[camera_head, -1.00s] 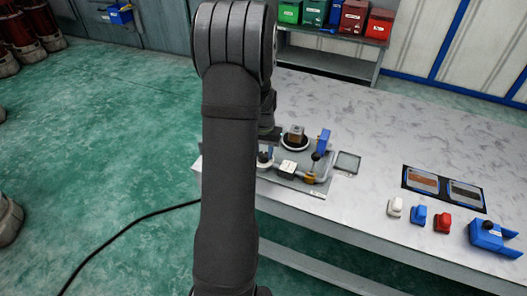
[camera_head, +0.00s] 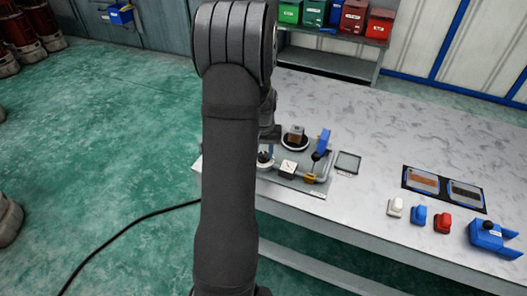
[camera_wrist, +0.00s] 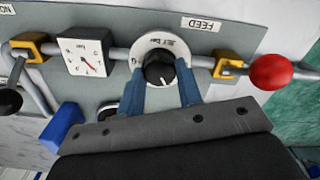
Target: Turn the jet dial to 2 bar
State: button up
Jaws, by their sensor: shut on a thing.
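The jet dial (camera_wrist: 160,66) is a black round knob on a white scale plate, marked "JET bar", on a grey panel. A white mark on the knob points toward the bottom of the wrist view, slightly right. My gripper (camera_wrist: 162,74) is shut on the knob, with one blue finger on each side. The finger ends partly cover the scale, and its numbers are too small to read. A square white gauge (camera_wrist: 84,57) with a red needle sits left of the dial. In the head view my arm hides most of the gripper.
A pipe with yellow clamps (camera_wrist: 228,66) runs beside the dial to a red ball (camera_wrist: 271,72). A blue block (camera_wrist: 63,122) stands near the gripper's left side. White, blue and red pieces (camera_head: 419,215) lie on the right of the table. The middle of the table is clear.

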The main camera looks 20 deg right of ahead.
jog(key=o, duration=1)
jog(key=shift+c, duration=0.2)
notch_tip(320, 180, up, 17)
jog(key=shift+r, duration=0.2)
notch_tip(320, 180, down, 17)
jog(key=shift+f, duration=0.2)
dwell(0.4)
